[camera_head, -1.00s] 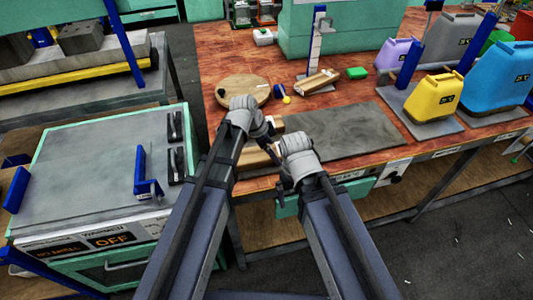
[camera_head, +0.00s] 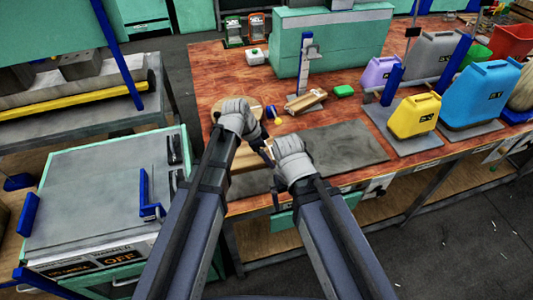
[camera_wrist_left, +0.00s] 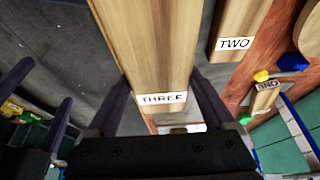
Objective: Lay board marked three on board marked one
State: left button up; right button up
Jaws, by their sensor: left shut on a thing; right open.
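The board marked three (camera_wrist_left: 155,50) is pale wood with its label facing the left wrist camera. My left gripper (camera_wrist_left: 163,108) is shut on it, one finger along each side. In the head view my left gripper (camera_head: 262,150) is partly hidden by its wrist, with pale wood (camera_head: 246,158) under it. My right gripper (camera_head: 272,162) is open close beside it, its fingertips hard to make out. A board marked two (camera_wrist_left: 240,25) lies to the right in the left wrist view.
A grey mat (camera_head: 345,147) lies clear right of my grippers. Wooden pieces (camera_head: 306,101) lie by an upright stand (camera_head: 303,75), near a green block (camera_head: 343,91). A round wooden board (camera_head: 258,102) is partly hidden. Jugs, including a yellow one (camera_head: 414,115), stand at right.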

aim_at(270, 176)
pick_arm(q)
jog(key=shift+r, duration=0.25)
notch_tip(270, 176, down, 10)
jog(key=b, duration=1)
jog(key=shift+f, duration=0.1)
jog(key=shift+f, duration=0.2)
jog(key=o, duration=1.4)
jog(key=shift+r, duration=0.1)
jog(key=shift+r, duration=0.15)
